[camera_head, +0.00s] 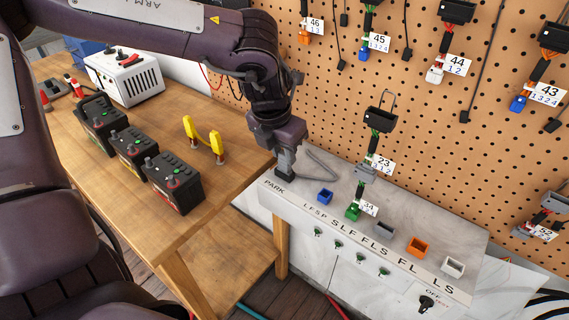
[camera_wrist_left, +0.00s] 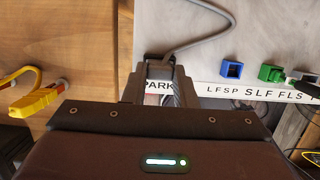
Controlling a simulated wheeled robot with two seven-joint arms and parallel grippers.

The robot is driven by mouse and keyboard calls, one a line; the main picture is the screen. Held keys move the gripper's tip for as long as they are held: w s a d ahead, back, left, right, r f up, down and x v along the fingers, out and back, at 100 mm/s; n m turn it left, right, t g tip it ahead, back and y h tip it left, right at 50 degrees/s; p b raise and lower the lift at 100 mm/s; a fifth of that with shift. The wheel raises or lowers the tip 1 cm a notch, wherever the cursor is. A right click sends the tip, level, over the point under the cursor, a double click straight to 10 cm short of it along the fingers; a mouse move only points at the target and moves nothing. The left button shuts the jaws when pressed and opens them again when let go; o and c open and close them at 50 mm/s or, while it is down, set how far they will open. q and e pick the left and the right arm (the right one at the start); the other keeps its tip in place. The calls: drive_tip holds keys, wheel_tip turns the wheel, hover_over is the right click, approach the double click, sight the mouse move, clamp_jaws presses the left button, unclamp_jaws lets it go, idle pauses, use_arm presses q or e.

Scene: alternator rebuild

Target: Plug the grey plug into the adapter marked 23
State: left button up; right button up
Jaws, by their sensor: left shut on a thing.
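My left gripper (camera_head: 285,160) points down at the left end of the grey test panel, by the PARK label. It is shut on the grey plug (camera_wrist_left: 158,70), whose grey cable (camera_wrist_left: 197,35) runs up and away in the left wrist view. The fingers hide most of the plug, and I cannot tell whether it touches the panel. The adapter marked 23 (camera_head: 366,171) hangs to the right of the gripper, with a grey connector, green wires and a black block above; the gripper is apart from it. My right gripper is not in view.
The panel top (camera_head: 450,235) bears blue (camera_head: 325,196), green (camera_head: 353,212), grey (camera_head: 385,230), orange (camera_head: 418,247) and white (camera_head: 453,266) connectors. Other tagged adapters hang on the pegboard (camera_head: 420,110).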

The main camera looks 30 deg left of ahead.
sight(283, 154)
use_arm(q)
drive_tip(key=shift+r, duration=0.15)
drive_tip(key=shift+r+p, duration=0.3)
drive_tip(key=shift+w+p+v, duration=0.2)
drive_tip(key=shift+p+v, duration=0.25)
drive_tip(key=shift+v, duration=0.35)
drive_tip(key=shift+w+p+v, duration=0.2)
drive_tip(key=shift+p+v, duration=0.25)
drive_tip(key=shift+v, duration=0.3)
drive_tip(key=shift+r, duration=0.15)
idle(0.4)
